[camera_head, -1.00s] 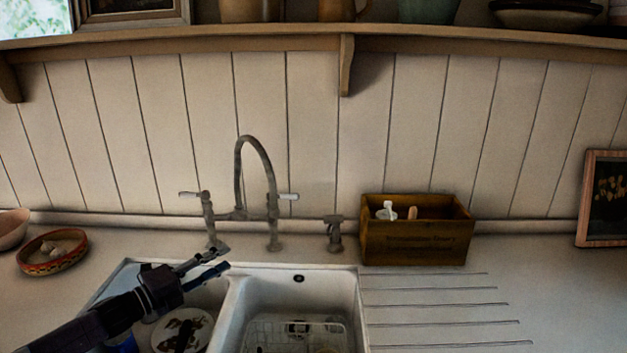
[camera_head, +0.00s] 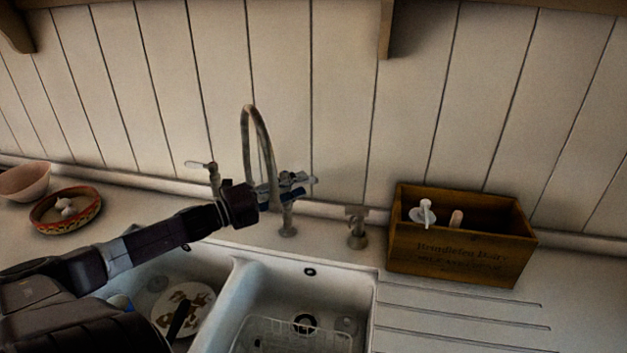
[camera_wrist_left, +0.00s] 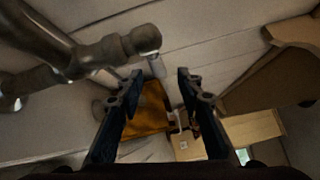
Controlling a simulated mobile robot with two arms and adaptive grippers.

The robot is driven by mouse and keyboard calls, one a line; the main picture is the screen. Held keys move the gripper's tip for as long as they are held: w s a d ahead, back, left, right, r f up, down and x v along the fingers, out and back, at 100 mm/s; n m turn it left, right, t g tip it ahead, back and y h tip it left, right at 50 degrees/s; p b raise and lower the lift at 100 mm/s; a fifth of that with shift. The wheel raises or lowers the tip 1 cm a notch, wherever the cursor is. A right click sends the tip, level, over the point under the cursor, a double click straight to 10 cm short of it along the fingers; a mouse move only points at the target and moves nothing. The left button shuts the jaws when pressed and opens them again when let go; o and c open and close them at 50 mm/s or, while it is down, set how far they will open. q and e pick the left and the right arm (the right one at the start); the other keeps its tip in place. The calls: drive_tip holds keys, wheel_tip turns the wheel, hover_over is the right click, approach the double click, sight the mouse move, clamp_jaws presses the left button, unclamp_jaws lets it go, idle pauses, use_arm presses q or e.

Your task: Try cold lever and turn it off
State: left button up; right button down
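The metal tap (camera_head: 262,135) has a tall curved spout behind the sink. Its left lever (camera_head: 200,165) has a white handle and points left. The right lever is mostly hidden behind my left gripper (camera_head: 298,185), which is at the right side of the tap. In the left wrist view, the tap body (camera_wrist_left: 95,55) fills the upper left. A pale handle (camera_wrist_left: 157,66) shows just beyond a metal end, near the left finger. The left gripper (camera_wrist_left: 158,85) is open, its fingers apart with nothing clearly held. I cannot tell whether it touches the lever. My right gripper is not seen.
A wooden box (camera_head: 462,257) holding utensils stands right of the tap. A small metal fitting (camera_head: 357,228) stands between them. The double sink (camera_head: 240,290) lies below, with a dirty plate (camera_head: 183,308) and a wire rack (camera_head: 290,335). Bowls (camera_head: 66,208) stand at left.

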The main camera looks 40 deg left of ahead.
sight(308, 182)
use_arm(q)
drive_tip(key=shift+x, duration=2.65)
drive_tip(key=shift+f, duration=0.1)
drive_tip(key=shift+c, duration=0.4)
clamp_jaws()
